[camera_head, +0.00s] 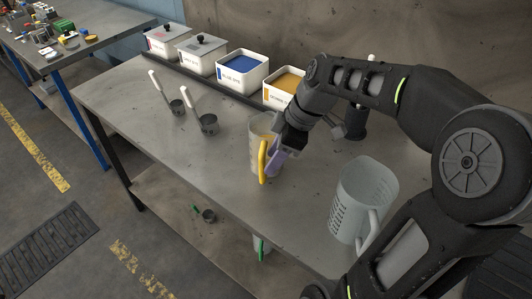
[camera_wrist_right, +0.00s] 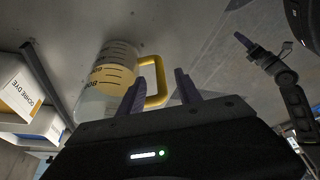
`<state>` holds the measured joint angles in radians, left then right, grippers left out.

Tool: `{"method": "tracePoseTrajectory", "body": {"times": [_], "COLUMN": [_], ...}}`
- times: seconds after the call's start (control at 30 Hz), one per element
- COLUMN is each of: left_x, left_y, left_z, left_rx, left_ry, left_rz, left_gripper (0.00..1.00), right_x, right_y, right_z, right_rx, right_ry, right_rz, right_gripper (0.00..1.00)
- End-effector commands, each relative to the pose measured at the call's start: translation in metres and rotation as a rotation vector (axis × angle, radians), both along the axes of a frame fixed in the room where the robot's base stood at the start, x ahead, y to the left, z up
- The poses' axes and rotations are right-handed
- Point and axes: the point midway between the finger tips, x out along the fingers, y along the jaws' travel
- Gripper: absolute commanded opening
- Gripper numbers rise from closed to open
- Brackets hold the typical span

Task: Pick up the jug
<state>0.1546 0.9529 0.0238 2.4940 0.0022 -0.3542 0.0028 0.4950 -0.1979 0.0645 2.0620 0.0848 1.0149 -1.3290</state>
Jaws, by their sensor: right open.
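A clear jug with a yellow handle and a yellowish band (camera_head: 256,147) stands upright on the grey worktable, partly hidden by my right gripper. My right gripper (camera_head: 277,158) is open at the jug's handle side, its purple fingers close to the yellow handle. In the right wrist view the jug (camera_wrist_right: 117,60) shows beside the gripper (camera_wrist_right: 159,78), and the handle appears between the two spread fingers. I cannot tell whether they touch it. My left gripper (camera_wrist_right: 246,42) shows small in the right wrist view, apart from the jug; its opening is unclear.
A larger clear jug (camera_head: 365,190) stands at the table's right. Open blue dye (camera_head: 242,82) and orange dye (camera_head: 277,97) boxes, plus two lidded boxes, line the back. Two dark measuring cups with white handles (camera_head: 208,124) stand left. The table (camera_head: 215,165) is clear at front left.

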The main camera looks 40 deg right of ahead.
Motion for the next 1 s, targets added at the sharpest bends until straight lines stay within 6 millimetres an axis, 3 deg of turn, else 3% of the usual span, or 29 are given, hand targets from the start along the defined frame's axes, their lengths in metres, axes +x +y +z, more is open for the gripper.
{"method": "tracePoseTrajectory", "body": {"times": [0.27,0.6,1.0], "left_x": [0.000,-0.002,-0.002], "left_y": [0.000,0.001,0.001], "left_z": [0.003,0.013,0.012], "left_rx": [0.000,0.003,0.003], "left_ry": [0.001,0.005,0.005], "left_rz": [0.000,0.001,0.001], "left_gripper": [0.36,0.36,0.36], "right_x": [0.002,0.013,0.014], "right_y": [0.001,0.014,0.014], "right_z": [-0.004,-0.045,-0.048], "right_rx": [0.000,0.001,-0.001], "right_ry": [0.002,0.002,-0.001], "right_rz": [-0.001,0.000,0.000], "right_gripper": [0.41,0.41,0.41]}}
